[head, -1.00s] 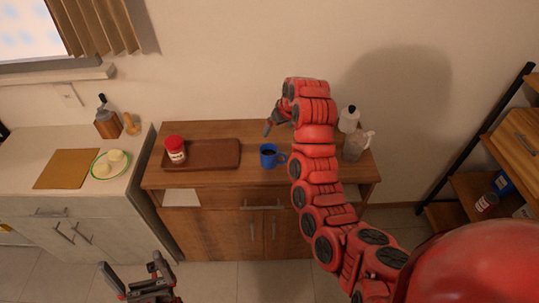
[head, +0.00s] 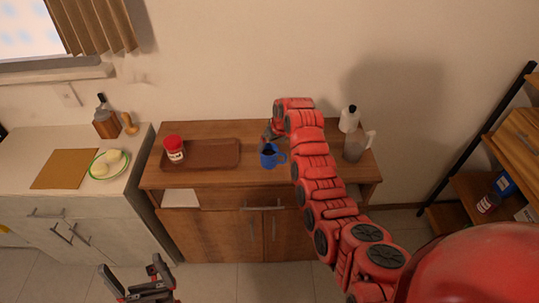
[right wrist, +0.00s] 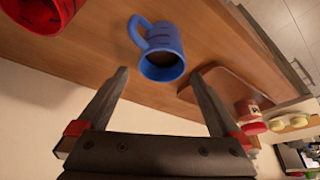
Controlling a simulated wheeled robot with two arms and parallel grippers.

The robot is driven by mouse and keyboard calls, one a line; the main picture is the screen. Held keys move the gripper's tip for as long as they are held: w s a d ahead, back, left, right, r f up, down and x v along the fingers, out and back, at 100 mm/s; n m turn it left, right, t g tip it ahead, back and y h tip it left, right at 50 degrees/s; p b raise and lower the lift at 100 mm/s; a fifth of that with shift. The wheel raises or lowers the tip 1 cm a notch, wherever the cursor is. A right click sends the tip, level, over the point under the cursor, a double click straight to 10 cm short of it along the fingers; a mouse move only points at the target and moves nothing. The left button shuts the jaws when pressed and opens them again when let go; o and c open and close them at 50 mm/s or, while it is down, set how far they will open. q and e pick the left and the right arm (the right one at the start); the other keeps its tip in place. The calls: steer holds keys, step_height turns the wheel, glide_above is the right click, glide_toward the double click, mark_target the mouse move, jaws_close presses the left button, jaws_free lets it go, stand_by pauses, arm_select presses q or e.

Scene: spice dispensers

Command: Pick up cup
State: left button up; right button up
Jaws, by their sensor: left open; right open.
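The blue cup (head: 268,156) stands upright on the wooden cabinet, right of the brown tray, with its handle to the right. In the right wrist view the cup (right wrist: 162,55) is ahead of my open fingers and a little above the gap between them, not between them. My right gripper (head: 267,136) is just behind the cup in the head view, its fingers partly hidden by the arm; it also shows open and empty in the right wrist view (right wrist: 160,82). My left gripper (head: 132,272) is open and empty, low in front of the cabinets.
The brown tray (head: 215,153) holds a red-lidded jar (head: 174,149). A white bottle (head: 349,119) and a clear pitcher (head: 356,147) stand right of my right arm. A plate (head: 109,164) and a board (head: 65,169) lie on the left counter.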

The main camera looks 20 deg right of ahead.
mark_target(269, 151)
steer(key=shift+w+f, duration=0.1)
steer(key=shift+f, duration=0.25)
steer(key=shift+f+p, duration=0.15)
steer(key=shift+p, duration=0.25)
steer(key=shift+p+x, duration=1)
steer(key=shift+x, duration=0.2)
steer(key=shift+a+f, duration=0.2)
steer(key=shift+f, duration=0.15)
steer(key=shift+x, duration=0.85)
steer(key=shift+c, duration=0.3)
steer(key=c, duration=1.5)
steer(key=shift+r, duration=0.1)
